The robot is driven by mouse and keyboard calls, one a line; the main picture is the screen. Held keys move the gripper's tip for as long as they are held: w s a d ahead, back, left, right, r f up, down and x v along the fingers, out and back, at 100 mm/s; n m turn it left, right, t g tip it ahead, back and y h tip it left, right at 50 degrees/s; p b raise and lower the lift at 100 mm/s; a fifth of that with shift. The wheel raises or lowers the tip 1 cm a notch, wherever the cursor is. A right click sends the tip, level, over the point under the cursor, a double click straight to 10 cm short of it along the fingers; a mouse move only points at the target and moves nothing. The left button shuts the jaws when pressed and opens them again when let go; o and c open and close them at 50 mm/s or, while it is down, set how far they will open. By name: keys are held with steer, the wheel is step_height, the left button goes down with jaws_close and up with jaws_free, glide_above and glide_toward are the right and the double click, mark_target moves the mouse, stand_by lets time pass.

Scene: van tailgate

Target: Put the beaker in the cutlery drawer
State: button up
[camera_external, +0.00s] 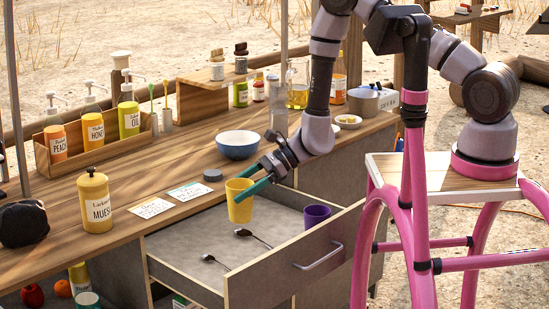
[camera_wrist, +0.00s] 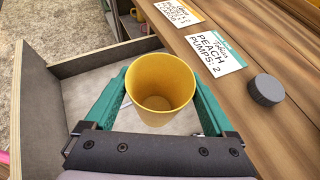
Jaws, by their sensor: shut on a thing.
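A yellow beaker (camera_external: 239,202) is held upright between the green fingers of my gripper (camera_external: 258,187). In the wrist view the beaker (camera_wrist: 162,90) sits between both fingertips, its open mouth facing the camera, and it looks empty. The cutlery drawer (camera_external: 255,285) is pulled open below the counter, and its grey floor holds two dark spoons (camera_external: 252,237) and a purple cup (camera_external: 316,216). The beaker is over the back part of the drawer, near the counter edge. I cannot tell whether its base touches the drawer floor.
A blue bowl (camera_external: 238,146), a dark round lid (camera_external: 212,175) and two label cards (camera_external: 190,190) lie on the counter close to the gripper. A yellow muesli canister (camera_external: 95,202) stands further left. Bare drawer floor shows around the spoons.

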step_height(320, 180, down, 11)
stand_by(0.5)
steer(key=shift+f, duration=0.15)
steer(key=o, duration=1)
steer(key=shift+o, duration=0.2)
